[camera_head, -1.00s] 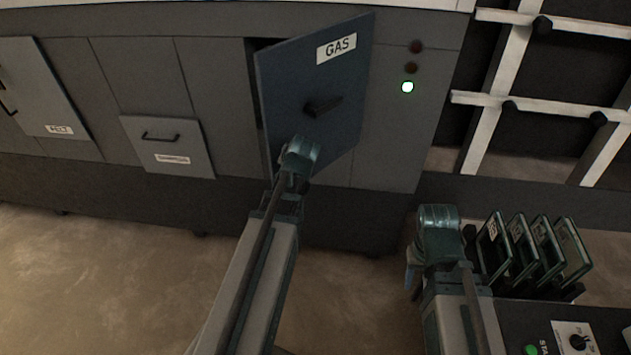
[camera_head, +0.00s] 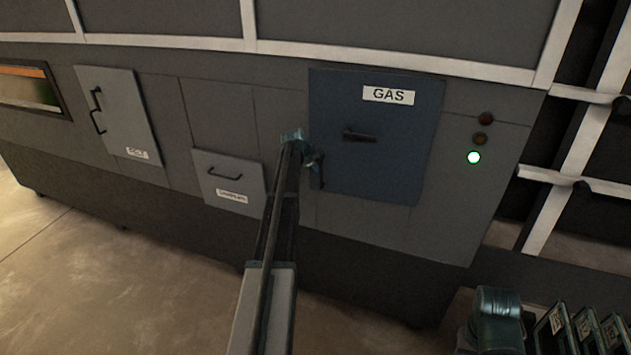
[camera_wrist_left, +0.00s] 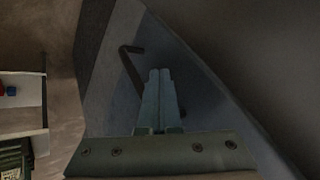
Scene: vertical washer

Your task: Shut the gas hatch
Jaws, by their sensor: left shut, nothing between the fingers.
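The gas hatch (camera_head: 395,150) is a blue square door with a GAS label (camera_head: 388,95) and a dark handle (camera_head: 360,136), set in the grey machine front. It looks flush or nearly so; I cannot tell whether a small gap stays at its left edge. My left gripper (camera_head: 317,170) is at the hatch's left edge, partly hidden by its own arm. In the left wrist view its fingers (camera_wrist_left: 159,82) are together and empty, in front of a blue-grey panel (camera_wrist_left: 205,95) with a dark bent handle (camera_wrist_left: 131,68) beside them. I cannot tell whether they touch it.
A grey drawer (camera_head: 228,180) and a taller grey door (camera_head: 118,115), both with handles, are left of the hatch. Indicator lights, one lit green (camera_head: 474,158), are on its right. Dark framed plates (camera_head: 590,328) stand at the lower right. The floor (camera_head: 130,280) in front is clear.

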